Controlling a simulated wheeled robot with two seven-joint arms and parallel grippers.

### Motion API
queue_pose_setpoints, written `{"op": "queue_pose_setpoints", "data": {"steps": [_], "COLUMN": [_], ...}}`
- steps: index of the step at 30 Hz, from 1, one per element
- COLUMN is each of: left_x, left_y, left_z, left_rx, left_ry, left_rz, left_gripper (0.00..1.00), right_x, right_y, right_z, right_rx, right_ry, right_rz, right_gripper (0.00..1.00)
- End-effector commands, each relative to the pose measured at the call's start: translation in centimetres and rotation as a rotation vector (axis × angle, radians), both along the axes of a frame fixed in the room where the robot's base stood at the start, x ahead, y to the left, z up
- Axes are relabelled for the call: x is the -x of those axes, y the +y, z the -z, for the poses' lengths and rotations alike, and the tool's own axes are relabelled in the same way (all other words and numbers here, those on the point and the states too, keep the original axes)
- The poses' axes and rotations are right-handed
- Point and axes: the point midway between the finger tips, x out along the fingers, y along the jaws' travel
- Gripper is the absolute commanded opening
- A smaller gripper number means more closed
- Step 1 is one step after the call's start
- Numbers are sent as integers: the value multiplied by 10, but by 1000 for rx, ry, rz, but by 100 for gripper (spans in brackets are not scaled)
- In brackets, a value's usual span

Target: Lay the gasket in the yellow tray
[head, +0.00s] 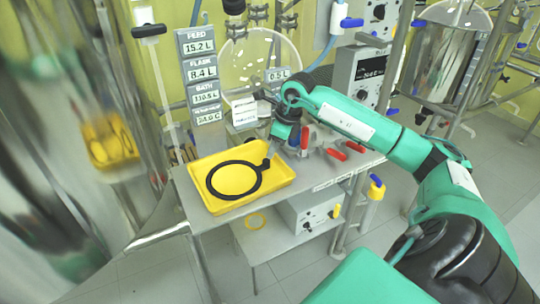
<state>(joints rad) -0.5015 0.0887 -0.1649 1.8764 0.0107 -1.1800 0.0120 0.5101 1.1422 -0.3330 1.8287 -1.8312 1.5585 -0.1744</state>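The yellow tray (276,181) sits on the grey bench top near its front left corner. The gasket, a flat black ring with a short tab (209,183), shows within the tray's outline. It looks flat against the tray floor, though a small gap beneath it cannot be ruled out. The tab points up and right, toward the tray's back right side. My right gripper (279,141) is just behind and above that side, at the end of the green arm. Its fingers are small and dark, and I cannot tell whether they are open or touch the tab. My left gripper is out of view.
Readout boxes (199,68) stand behind the tray, beside a round glass flask (250,65). Red-handled valves (336,154) lie right of my gripper. A shiny steel vessel fills the left side.

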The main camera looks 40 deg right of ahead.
Motion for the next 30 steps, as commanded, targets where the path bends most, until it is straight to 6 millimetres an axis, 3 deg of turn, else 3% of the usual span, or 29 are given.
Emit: {"op": "queue_pose_setpoints", "data": {"steps": [6,12,30], "left_x": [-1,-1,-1], "left_y": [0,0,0], "left_z": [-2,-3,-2], "left_rx": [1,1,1], "left_ry": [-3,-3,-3], "left_rz": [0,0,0], "left_gripper": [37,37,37], "right_x": [12,18,19], "right_y": [-8,-12,-12], "right_z": [-45,-67,-71], "right_rx": [3,0,-1], "right_ry": [-3,-1,-1], "right_rz": [1,0,0], "right_gripper": [29,29,29]}}
